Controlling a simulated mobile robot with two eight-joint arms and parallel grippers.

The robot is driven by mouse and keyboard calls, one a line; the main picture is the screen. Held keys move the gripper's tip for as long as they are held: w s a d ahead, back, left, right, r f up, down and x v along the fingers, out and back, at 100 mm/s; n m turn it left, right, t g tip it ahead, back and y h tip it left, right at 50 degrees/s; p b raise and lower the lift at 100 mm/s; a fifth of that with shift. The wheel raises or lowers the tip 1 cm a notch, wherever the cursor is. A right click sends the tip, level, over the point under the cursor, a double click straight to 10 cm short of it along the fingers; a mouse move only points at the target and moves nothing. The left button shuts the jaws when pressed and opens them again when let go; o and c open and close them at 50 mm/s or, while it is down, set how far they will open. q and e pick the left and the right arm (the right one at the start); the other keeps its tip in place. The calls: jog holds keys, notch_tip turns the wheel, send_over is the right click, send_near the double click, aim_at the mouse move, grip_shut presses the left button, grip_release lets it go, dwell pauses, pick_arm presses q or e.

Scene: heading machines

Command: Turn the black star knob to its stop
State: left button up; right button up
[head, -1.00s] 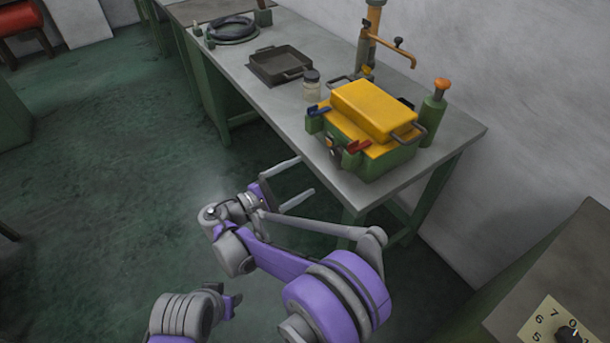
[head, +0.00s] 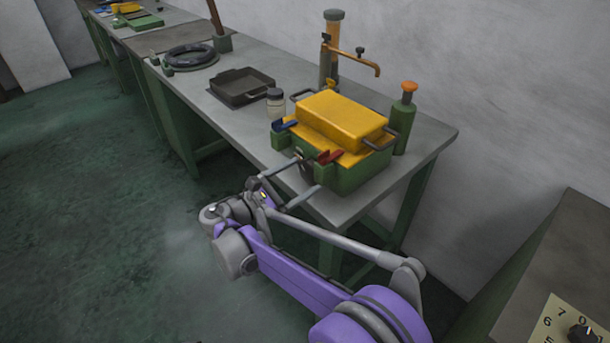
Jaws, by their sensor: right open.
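A green and yellow box-shaped machine (head: 358,177) stands on the grey bench, with a blue lever (head: 284,125) and a red lever (head: 329,156) at its front corners. A small dark shape that looks like the black star knob (head: 306,167) shows on its front face between the levers, partly hidden by my right gripper. My right gripper (head: 308,174) is open, its two fingers pointing at this front face, one tip on each side of the dark shape. I cannot tell whether the fingers touch it. My left gripper is out of view.
On the bench (head: 425,140) stand a jar (head: 276,105), a dark tray (head: 240,88), a black ring (head: 192,57), an orange-topped green bottle (head: 403,118) and a copper-coloured pipe fitting (head: 330,50). A numbered dial (head: 583,334) is at lower right. The floor at left is clear.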

jog(key=shift+x, duration=0.8)
jog(key=c, duration=1.1)
jog(key=shift+m, duration=0.4)
jog(key=m+p, duration=0.1)
jog(key=m, duration=0.1)
jog(key=shift+m+p, duration=0.85)
jog(key=shift+m, duration=1.15)
